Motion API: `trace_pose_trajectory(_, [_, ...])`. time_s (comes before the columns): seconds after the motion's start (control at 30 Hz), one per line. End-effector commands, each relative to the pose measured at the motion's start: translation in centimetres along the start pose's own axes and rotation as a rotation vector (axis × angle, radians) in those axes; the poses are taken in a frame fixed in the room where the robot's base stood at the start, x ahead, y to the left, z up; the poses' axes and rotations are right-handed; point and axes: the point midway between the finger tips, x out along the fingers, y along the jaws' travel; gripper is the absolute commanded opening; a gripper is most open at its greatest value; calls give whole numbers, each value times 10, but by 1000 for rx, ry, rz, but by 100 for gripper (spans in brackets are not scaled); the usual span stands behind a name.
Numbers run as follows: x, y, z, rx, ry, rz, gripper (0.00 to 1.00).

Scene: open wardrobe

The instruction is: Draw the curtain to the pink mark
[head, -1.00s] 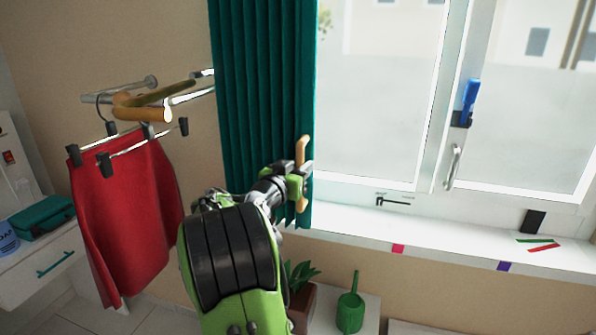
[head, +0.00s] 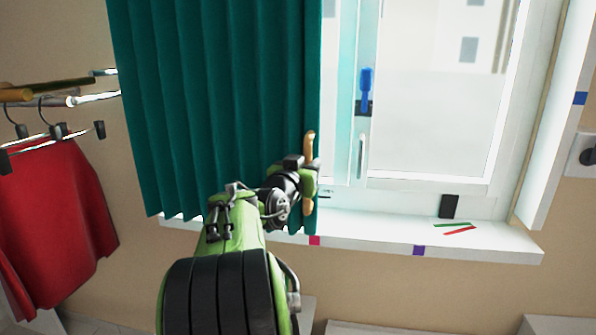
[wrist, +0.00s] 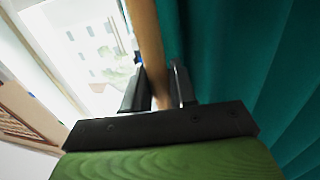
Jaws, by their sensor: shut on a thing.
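The teal curtain (head: 215,110) hangs spread across the left part of the window. A wooden handle (head: 309,146) runs upright along its right edge. My gripper (head: 308,172) is shut on this handle. In the wrist view the handle (wrist: 147,40) passes between the two dark fingers (wrist: 157,88), with the curtain (wrist: 230,50) on the right. The pink mark (head: 314,240) is on the front edge of the window sill. In the head view, the curtain's right edge hangs almost directly above the pink mark, just about level with it.
A purple mark (head: 419,250) is farther right on the sill (head: 370,228). A black block (head: 449,206) and red and green strips (head: 458,229) lie there too. A red skirt (head: 55,210) hangs at left.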

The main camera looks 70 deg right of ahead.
Motion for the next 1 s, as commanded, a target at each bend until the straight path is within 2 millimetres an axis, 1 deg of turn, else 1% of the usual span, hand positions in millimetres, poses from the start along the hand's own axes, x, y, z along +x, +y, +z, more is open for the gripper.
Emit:
trace_pose_trajectory(0.13, [1,3,1,0,-2,0,0])
trace_pose_trajectory(0.47, [1,4,0,-1,-2,0,0])
trace_pose_trajectory(0.5, [1,4,0,-1,-2,0,29])
trace_pose_trajectory(0.6, [1,3,0,-1,-2,0,44])
trace_pose_trajectory(0.87, [0,3,0,0,-1,-1,44])
trace_pose_trajectory(0.93, [-5,3,0,1,-1,-3,44])
trace_pose_trajectory(1.0, [-16,2,0,2,-1,-6,44])
